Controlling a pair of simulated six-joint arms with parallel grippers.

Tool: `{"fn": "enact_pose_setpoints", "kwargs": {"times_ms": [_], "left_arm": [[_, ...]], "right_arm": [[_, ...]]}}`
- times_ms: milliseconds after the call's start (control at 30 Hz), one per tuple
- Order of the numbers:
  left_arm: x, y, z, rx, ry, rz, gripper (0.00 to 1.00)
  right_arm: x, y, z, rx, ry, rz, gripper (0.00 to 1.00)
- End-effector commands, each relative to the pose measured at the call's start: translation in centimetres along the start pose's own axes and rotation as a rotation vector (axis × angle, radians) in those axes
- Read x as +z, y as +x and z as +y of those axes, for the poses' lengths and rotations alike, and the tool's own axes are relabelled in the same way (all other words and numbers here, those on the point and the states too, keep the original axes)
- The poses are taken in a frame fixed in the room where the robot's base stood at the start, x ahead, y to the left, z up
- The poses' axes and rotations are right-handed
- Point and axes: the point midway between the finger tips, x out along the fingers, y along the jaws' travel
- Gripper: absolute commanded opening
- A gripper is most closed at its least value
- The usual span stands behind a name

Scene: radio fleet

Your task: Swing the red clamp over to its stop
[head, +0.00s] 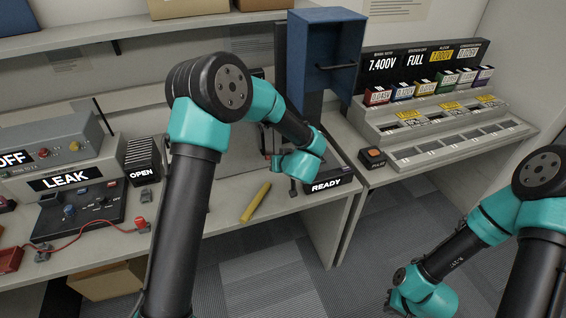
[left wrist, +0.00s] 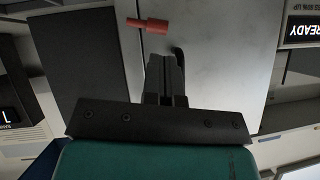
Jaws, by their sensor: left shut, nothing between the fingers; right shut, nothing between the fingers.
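The red clamp shows in the left wrist view as a red handle (left wrist: 153,26), lying crosswise in front of a grey metal plate (left wrist: 218,50). My left gripper (left wrist: 165,60) is shut and empty, its fingertips just short of the handle with a small visible gap. A small dark curved piece stands beside the fingertips. In the head view my left arm hides most of this spot; only a small red bit (head: 267,155) shows beside the forearm. I cannot tell if the clamp is at its stop. My right gripper (head: 393,305) is shut and empty, low over the floor.
A READY sign (head: 327,186) sits at the bench's front edge, with a yellow bar (head: 256,202) to its left. A blue box (head: 325,55) rises behind my left wrist. A battery rack (head: 440,125) fills the right bench. The floor by my right arm is clear.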

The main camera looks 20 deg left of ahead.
Motion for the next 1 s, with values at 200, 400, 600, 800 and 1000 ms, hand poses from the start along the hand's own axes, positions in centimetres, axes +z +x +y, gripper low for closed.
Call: {"fn": "enact_pose_setpoints", "kwargs": {"times_ms": [200, 400, 600, 800, 1000], "left_arm": [[0.1, 3.8, 0.0, -0.001, 0.0, -0.001, 0.0], [0.0, 6.0, 0.0, 0.0, -0.001, -0.001, 0.0], [0.0, 6.5, 0.0, 0.001, 0.001, 0.001, 0.0], [0.0, 6.5, 0.0, 0.001, 0.0, 0.0, 0.0], [0.1, 6.2, 1.4, 0.033, -0.01, 0.005, 0.0]], "right_arm": [[0.0, 0.0, 0.0, 0.0, 0.0, 0.0, 0.0], [0.0, 0.0, 0.0, 0.0, 0.0, 0.0, 0.0], [0.0, 0.0, 0.0, 0.0, 0.0, 0.0, 0.0], [0.0, 0.0, 0.0, 0.0, 0.0, 0.0, 0.0], [0.0, 0.0, 0.0, 0.0, 0.0, 0.0, 0.0]]}}
